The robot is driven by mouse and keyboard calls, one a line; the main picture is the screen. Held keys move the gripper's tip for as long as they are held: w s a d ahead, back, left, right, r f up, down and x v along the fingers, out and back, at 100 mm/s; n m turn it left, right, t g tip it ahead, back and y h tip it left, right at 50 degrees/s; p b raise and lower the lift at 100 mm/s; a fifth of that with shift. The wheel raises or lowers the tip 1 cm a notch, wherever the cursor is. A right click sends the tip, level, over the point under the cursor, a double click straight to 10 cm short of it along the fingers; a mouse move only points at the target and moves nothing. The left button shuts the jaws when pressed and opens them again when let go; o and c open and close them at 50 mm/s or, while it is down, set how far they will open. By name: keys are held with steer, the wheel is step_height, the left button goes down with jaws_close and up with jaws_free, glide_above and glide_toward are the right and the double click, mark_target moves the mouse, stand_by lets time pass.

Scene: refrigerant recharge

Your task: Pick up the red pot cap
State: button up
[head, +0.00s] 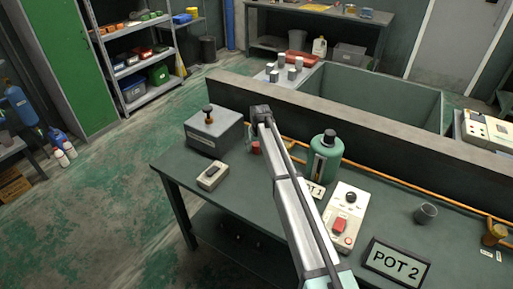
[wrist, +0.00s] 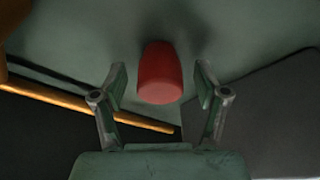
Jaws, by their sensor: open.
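The red pot cap (wrist: 160,73) stands on the green bench top, and in the wrist view it lies between and just beyond the fingers of my gripper (wrist: 160,88). The gripper is open, with a gap on each side of the cap. In the head view the red cap (head: 256,148) is partly hidden behind my arm, right of the grey box. My gripper's fingers cannot be made out in the head view.
A grey box (head: 214,134) with a knob stands left of the cap. A green bottle (head: 325,158), a control box with a red switch (head: 344,217) and a POT 2 sign (head: 397,264) are to the right. An orange pipe (head: 376,171) and dark wall (head: 350,124) run behind.

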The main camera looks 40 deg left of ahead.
steer(key=c, duration=1.2)
